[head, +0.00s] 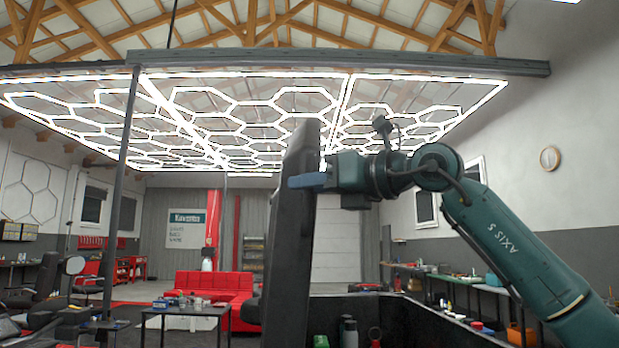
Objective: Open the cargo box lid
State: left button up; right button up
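The cargo box lid (290,250) is a dark panel that stands nearly upright, seen almost edge-on in the middle of the head view. The open cargo box (400,305) is below and to the right of it, with its dark rim and inside showing. My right gripper (308,181) is at the upper part of the lid, with its blue finger overlapping the lid's right side. Whether its fingers are closed on the lid is not clear. My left gripper is not in view.
Bottles (349,332) show at the bottom by the box. A red sofa (213,286) and a small table (182,310) stand behind on the left. A cluttered workbench (480,283) runs along the right wall. A dark post (126,190) rises at left.

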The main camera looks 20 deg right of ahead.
jog(key=shift+w, duration=0.1)
jog(key=shift+c, duration=0.3)
jog(key=c, duration=0.3)
grip_shut()
